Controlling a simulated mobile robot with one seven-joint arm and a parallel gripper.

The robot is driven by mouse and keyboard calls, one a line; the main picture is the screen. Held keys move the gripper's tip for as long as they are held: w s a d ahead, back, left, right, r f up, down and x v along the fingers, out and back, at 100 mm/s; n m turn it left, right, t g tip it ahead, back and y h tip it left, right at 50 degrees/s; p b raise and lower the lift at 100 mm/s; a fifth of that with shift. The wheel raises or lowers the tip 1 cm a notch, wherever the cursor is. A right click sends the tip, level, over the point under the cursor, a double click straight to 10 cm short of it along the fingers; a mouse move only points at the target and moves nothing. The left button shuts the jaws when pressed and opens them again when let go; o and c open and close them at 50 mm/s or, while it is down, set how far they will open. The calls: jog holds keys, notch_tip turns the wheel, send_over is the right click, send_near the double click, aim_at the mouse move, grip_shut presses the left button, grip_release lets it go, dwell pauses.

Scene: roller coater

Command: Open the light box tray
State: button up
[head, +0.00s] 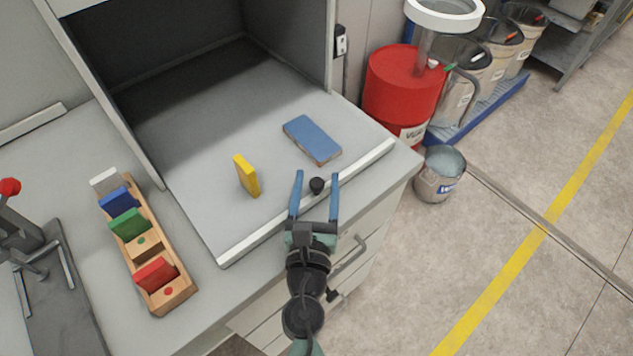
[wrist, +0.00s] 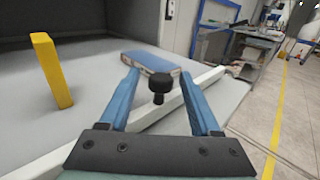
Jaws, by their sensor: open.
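The light box tray (head: 205,170) is a grey flat panel inside a dark box opening, with a white front bar (head: 255,235) along its edge. A round black knob (head: 317,185) sits on that bar. My gripper (head: 316,188) is open, with its two blue fingers on either side of the knob. In the wrist view the knob (wrist: 159,85) stands between the fingers, with visible gaps on both sides. I cannot tell whether either finger touches the bar. A yellow block (head: 246,176) stands upright on the tray, and a blue block (head: 312,139) lies flat on it.
A wooden rack (head: 178,293) with coloured plates stands left on the counter, near a grey device with a red knob (head: 10,187). Drawers with a metal handle (head: 348,256) are below. A red drum (head: 403,82) and a bucket (head: 440,173) stand right. Floor further right is clear.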

jog(key=s+a+b, duration=0.2)
jog(key=s+b, duration=0.1)
jog(key=s, duration=1)
jog(key=shift+w, duration=0.1)
